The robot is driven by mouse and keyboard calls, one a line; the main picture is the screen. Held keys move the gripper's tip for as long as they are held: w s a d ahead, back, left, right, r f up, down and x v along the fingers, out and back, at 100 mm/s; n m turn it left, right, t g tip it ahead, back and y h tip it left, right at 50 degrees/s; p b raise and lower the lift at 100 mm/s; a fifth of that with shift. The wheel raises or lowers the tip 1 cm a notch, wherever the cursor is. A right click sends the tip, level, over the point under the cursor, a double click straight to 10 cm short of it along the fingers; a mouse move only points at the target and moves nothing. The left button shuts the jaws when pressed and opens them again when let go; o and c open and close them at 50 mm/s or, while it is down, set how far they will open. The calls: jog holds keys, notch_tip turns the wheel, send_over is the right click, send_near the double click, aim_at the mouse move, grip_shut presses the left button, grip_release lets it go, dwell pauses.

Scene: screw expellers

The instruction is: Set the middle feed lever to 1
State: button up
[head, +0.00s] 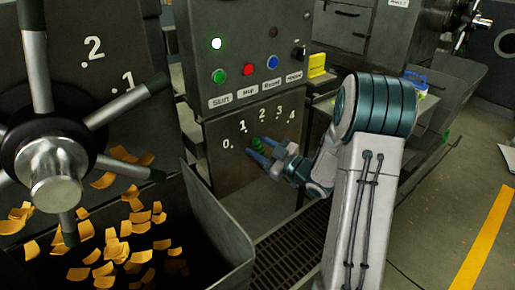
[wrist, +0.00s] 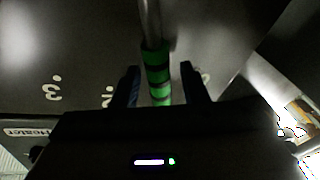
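The middle feed lever is a metal rod with a green-and-black banded grip (head: 258,144), on a dark panel with a numbered arc from 0 to 4 (head: 259,117). In the head view the grip shows below the 1 and 2 marks; its exact setting is hard to tell. In the wrist view the banded grip (wrist: 155,68) hangs between the two dark fingers of my gripper (wrist: 160,85), with small gaps on both sides. My gripper also shows in the head view (head: 260,156), open around the grip's end. My gripper hides part of the numbers in the wrist view.
Above the scale is a control panel with green (head: 218,76), red (head: 248,70) and blue (head: 272,62) buttons. A large spoked handwheel (head: 55,165) stands at left, over a bin (head: 215,225) with orange flakes. A floor grate (head: 285,255) lies below my arm.

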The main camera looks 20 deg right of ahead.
jog(key=b+v, duration=0.2)
jog(key=v, duration=1.1)
jog(key=shift+s+d, duration=0.2)
jog(key=shift+s, duration=0.05)
